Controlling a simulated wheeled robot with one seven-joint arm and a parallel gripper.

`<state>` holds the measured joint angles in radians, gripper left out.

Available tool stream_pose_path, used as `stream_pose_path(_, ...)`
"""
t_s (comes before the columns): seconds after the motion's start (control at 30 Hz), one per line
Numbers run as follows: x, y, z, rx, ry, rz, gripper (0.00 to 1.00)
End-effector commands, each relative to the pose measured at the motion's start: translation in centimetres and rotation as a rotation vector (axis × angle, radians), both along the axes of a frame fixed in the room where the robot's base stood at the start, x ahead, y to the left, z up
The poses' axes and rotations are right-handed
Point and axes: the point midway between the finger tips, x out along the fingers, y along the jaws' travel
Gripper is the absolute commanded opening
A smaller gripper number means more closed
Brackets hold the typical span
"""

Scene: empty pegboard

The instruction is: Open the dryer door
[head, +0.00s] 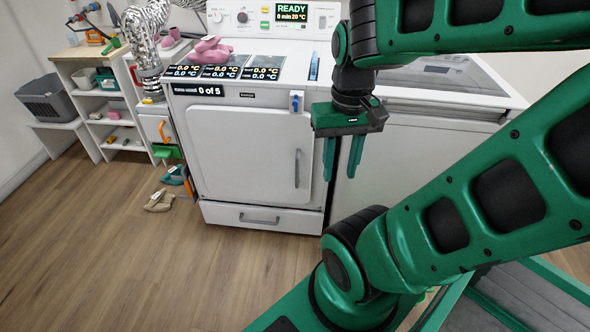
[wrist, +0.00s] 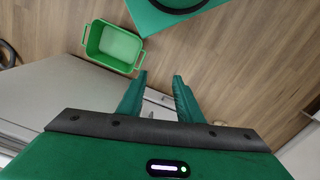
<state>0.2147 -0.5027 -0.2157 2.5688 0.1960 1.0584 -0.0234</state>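The white dryer (head: 215,105) stands against the wall, with a lit READY display on its panel. Its front door (head: 240,150) looks shut. A vertical grey handle (head: 297,168) is on the door's right side. My gripper (head: 340,177) hangs with its fingers down, right of the handle in the head view. Its two green fingers are apart with nothing between them. The wrist view also shows the gripper (wrist: 160,76) open, over the floor and beside a pale appliance front. I cannot make out the handle clearly there.
A drawer (head: 260,217) sits below the door. A white top-lid machine (head: 440,80) stands to the right. Shelves (head: 100,110) and sandals (head: 158,201) are at left. The wrist view shows a green basket (wrist: 112,45). The floor before the dryer is clear.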

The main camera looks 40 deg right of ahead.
Motion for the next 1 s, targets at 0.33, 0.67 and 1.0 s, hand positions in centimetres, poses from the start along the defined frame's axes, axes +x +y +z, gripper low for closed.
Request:
stream_pose_path(0.33,4.5,-3.6,-3.2,-0.102,0.118,0.092,0.33)
stream_pose_path(0.67,9.8,-7.9,-8.4,-0.275,0.283,0.262,0.33)
stream_pose_path(1.0,14.6,-11.6,-14.0,-0.482,0.473,0.500,0.33)
